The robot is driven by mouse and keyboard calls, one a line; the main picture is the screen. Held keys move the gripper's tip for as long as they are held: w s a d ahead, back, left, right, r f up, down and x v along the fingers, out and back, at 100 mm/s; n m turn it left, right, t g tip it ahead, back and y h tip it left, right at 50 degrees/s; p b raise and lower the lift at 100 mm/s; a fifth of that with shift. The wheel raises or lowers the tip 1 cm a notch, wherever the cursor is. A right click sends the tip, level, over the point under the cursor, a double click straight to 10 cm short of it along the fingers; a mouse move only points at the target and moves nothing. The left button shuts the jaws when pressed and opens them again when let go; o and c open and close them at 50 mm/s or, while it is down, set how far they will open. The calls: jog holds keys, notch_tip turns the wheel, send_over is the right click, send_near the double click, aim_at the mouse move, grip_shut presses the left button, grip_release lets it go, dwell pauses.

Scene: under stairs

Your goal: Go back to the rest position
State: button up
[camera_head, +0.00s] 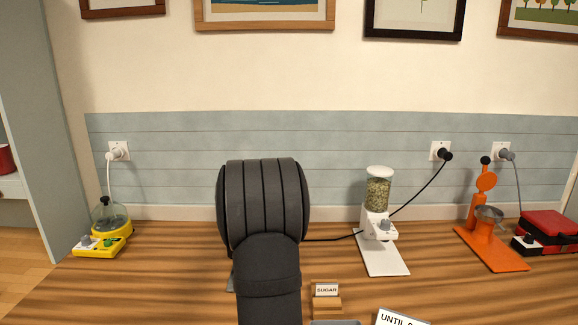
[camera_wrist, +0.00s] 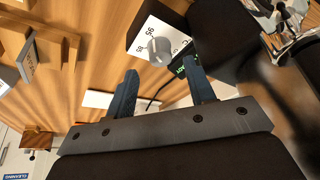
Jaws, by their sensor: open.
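My gripper (camera_wrist: 160,68) shows in the wrist view with its two dark blue fingers spread apart. Nothing is held between them. A white panel with a grey knob (camera_wrist: 158,46) and printed numbers lies beyond the fingertips, and a small green display shows by the right finger. I cannot tell whether the fingers touch this device. In the head view my dark arm fills the middle and hides the gripper and whatever stands behind it.
On the wooden counter (camera_head: 170,290) stand a yellow appliance (camera_head: 100,243), a white dispenser (camera_head: 378,220), an orange press (camera_head: 487,235) and a red-and-black appliance (camera_head: 546,232). A SUGAR sign (camera_head: 327,290) and a white card (camera_head: 398,318) are near the front. The counter's left front is clear.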

jog(key=x, duration=0.3)
jog(key=shift+w+f, duration=0.1)
jog(key=shift+f, duration=0.25)
jog(key=shift+w+d+f, duration=0.1)
jog(key=shift+d+f, duration=0.05)
jog(key=shift+n+t, duration=0.3)
jog(key=shift+n, duration=0.2)
jog(key=shift+d+n+t+y, duration=0.15)
jog(key=shift+n+y, duration=0.5)
jog(key=shift+n, duration=0.95)
jog(key=shift+d+n+t+y, duration=0.1)
jog(key=shift+n+t+y, duration=0.15)
jog(key=shift+n+y, duration=0.9)
jog(key=shift+d+n+g+y, duration=0.15)
jog(key=shift+n+y, duration=0.2)
jog(key=shift+n, duration=1.5)
jog(key=shift+d+n+g+y, duration=0.15)
jog(key=shift+n+y, duration=0.2)
jog(key=shift+n, duration=1.45)
jog(key=shift+a, duration=0.1)
